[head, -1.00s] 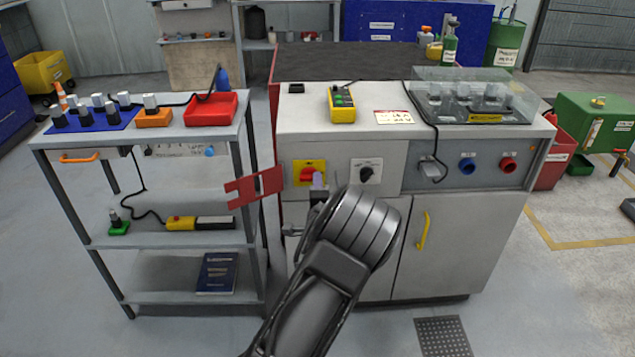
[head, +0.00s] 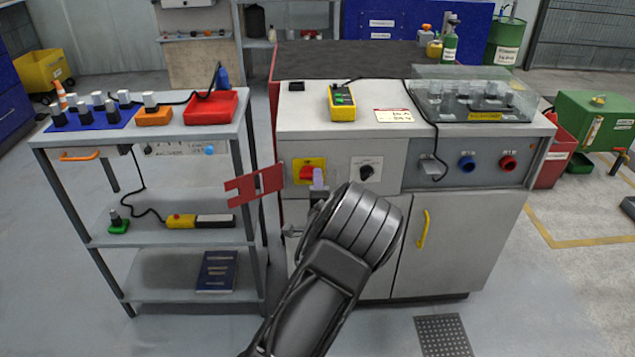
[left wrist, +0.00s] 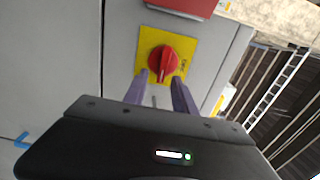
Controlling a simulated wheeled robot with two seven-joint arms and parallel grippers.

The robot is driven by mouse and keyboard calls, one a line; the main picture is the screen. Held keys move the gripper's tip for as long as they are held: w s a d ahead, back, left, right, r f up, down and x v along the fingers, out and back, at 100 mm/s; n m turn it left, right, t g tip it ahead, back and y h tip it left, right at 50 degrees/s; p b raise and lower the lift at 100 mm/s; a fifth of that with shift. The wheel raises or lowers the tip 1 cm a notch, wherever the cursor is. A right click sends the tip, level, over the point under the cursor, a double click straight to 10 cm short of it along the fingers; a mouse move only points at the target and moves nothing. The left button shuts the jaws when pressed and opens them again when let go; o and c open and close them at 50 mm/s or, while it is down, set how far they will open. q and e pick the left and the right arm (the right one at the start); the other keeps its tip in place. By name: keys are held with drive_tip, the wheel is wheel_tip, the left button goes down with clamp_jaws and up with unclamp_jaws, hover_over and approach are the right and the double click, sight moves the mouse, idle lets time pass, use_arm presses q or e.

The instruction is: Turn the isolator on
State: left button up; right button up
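The isolator is a red rotary knob (head: 306,173) on a yellow plate, on the grey front of the cabinet (head: 430,245), left of a black selector switch (head: 366,170). My left gripper (head: 318,178) is in front of the panel, just right of and below the knob; its fingers look pale purple. In the left wrist view the knob (left wrist: 163,61) lies just beyond the two fingertips (left wrist: 160,80), which are spread apart with nothing between them. I cannot tell whether they touch the knob. My right gripper is not in view.
A red slotted bracket (head: 255,186) sticks out left of the isolator plate. A grey shelf trolley (head: 190,240) stands to the left, with a red tray (head: 211,108) on top. A yellow meter (head: 342,103) and a clear cover (head: 475,95) sit on the cabinet top.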

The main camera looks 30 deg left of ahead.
use_arm(q)
drive_tip(key=v, duration=0.7)
idle(0.5)
